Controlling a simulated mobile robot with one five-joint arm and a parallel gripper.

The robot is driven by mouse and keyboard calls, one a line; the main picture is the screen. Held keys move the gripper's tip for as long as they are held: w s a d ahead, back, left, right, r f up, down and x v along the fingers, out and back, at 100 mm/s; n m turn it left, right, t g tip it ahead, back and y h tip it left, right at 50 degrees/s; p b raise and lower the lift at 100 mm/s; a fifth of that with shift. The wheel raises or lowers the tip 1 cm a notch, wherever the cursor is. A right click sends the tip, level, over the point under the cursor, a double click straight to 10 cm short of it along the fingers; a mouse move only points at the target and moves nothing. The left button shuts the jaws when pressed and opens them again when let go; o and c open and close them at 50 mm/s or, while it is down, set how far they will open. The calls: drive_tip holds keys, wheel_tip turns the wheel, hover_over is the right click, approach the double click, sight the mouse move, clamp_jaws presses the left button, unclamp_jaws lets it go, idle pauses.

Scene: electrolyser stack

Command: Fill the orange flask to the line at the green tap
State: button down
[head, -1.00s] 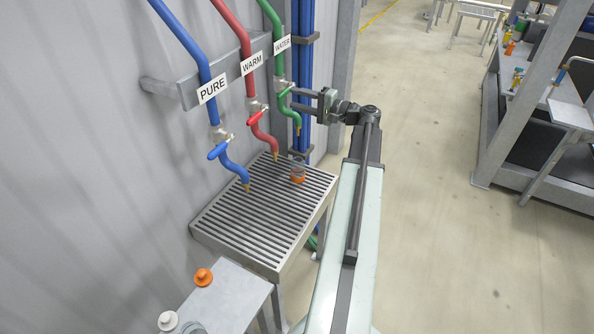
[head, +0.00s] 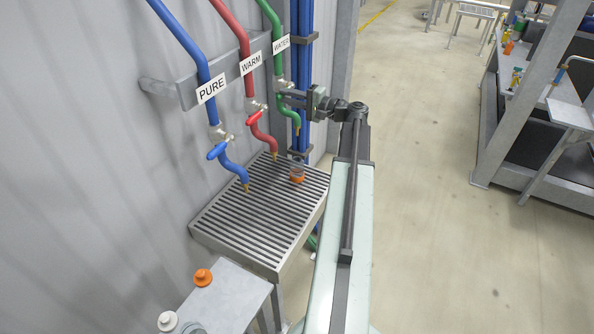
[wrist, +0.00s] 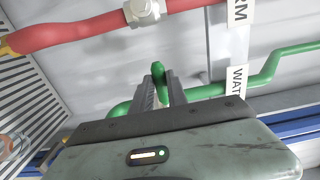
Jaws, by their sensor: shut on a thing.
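The green tap (head: 297,118), labelled WATER, comes down the wall and its spout ends above the metal grating (head: 205,232). The orange flask (head: 297,175), clear with an orange lower part, stands on the grating below that spout. Its fill level and line are too small to read. My gripper (head: 286,95) is at the green tap's valve. In the wrist view its fingers (wrist: 158,90) are shut on the green tap handle (wrist: 159,76). The flask shows partly at the left edge of the wrist view (wrist: 10,148).
The red tap (head: 262,132), labelled WARM, and blue tap (head: 225,160), labelled PURE, are to the left. An orange stopper (head: 203,277) and a white one (head: 167,320) are on a small grey table (head: 235,293) in front. Open floor lies right.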

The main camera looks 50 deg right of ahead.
drive_tip(key=shift+d+f+n+b, duration=0.1)
drive_tip(key=shift+f+n+b, duration=0.55)
drive_tip(key=shift+n, duration=0.35)
drive_tip(key=shift+d+f+n+b, duration=0.1)
drive_tip(key=shift+f+n+b, duration=0.5)
drive_tip(key=shift+n, duration=0.4)
drive_tip(key=shift+f, duration=0.15)
